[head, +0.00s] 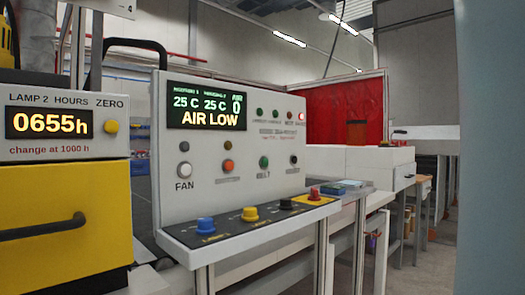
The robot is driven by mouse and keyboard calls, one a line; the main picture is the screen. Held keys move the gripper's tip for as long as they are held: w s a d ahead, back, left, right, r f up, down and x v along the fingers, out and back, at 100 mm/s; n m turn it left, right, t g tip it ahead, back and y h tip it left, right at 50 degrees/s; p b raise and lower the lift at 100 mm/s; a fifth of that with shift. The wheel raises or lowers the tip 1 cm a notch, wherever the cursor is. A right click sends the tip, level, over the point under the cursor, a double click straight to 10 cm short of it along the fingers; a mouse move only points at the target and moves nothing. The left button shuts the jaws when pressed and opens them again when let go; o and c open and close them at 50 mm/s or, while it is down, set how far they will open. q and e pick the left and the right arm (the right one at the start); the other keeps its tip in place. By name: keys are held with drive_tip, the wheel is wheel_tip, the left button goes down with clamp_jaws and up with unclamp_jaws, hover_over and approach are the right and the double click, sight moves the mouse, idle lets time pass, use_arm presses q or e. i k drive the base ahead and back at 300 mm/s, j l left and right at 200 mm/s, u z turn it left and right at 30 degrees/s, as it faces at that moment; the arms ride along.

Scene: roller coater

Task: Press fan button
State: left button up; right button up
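The fan button (184,170) is a round white button on the left of the upright control panel (215,140), with the label FAN under it. The panel's display (206,105) reads 25 C, 25 C and AIR LOW. An orange-red button (228,165) and a green button (264,162) labelled BELT sit to the right of the fan button. Neither of my grippers shows in the head view.
Below the panel, a sloped ledge (180,240) carries blue (205,224), yellow (250,214), black and red-on-yellow knobs. A yellow lamp unit (60,215) with a dark handle stands at left. A red curtain (343,111) hangs behind. A blurred grey surface fills the right edge.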

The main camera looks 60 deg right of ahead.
sight(185, 170)
drive_tip(key=z, duration=1.8)
